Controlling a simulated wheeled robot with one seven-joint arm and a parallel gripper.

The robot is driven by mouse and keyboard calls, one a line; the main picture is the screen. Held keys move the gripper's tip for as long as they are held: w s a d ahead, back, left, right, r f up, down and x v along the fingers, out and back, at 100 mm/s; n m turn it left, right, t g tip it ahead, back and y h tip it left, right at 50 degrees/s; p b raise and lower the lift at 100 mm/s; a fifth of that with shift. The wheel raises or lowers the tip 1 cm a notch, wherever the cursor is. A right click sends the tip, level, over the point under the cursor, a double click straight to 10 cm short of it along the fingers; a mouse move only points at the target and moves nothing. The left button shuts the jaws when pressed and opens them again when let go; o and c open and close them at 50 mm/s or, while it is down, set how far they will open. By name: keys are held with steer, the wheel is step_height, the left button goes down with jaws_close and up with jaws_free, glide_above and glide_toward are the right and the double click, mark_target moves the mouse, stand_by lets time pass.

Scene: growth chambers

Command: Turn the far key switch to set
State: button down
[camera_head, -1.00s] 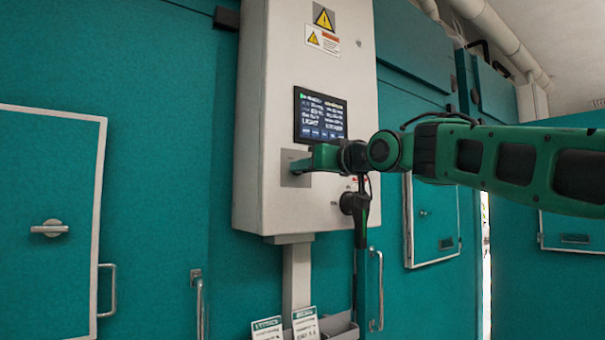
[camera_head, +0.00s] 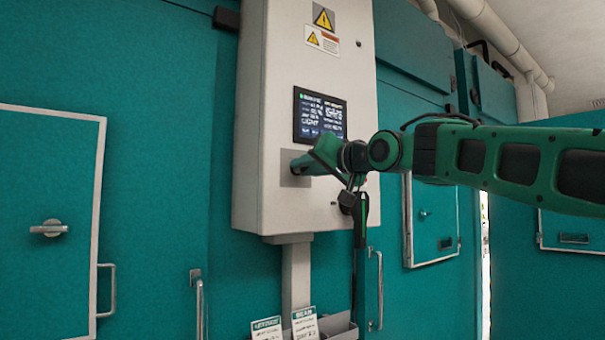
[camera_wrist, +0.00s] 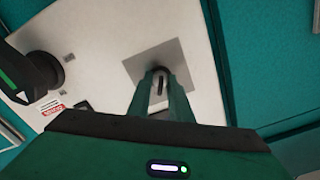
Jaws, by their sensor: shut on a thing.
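The key switch (camera_wrist: 158,82) sits on a square grey plate (camera_wrist: 193,60) low on the white control cabinet (camera_head: 330,75). In the wrist view my gripper (camera_wrist: 160,88) has its two green fingers closed on either side of the key. In the head view my gripper (camera_head: 300,164) reaches the grey plate (camera_head: 288,178) from the right and hides the key. The gripper looks rolled about its axis, and the wrist view is tilted against the cabinet. No switch position label can be read.
A lit display (camera_head: 320,115) is just above my gripper. Paper cards (camera_head: 305,322) stand in a holder below. Teal chamber doors with handles (camera_head: 198,300) are on both sides.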

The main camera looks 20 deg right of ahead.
steer(key=shift+d+f, duration=0.1)
steer(key=shift+d, duration=0.05)
steer(key=c, duration=1.9)
jaws_free()
steer(key=shift+c, duration=0.2)
steer(key=v, duration=1)
steer(key=shift+s, duration=0.3)
steer(key=shift+d, duration=0.15)
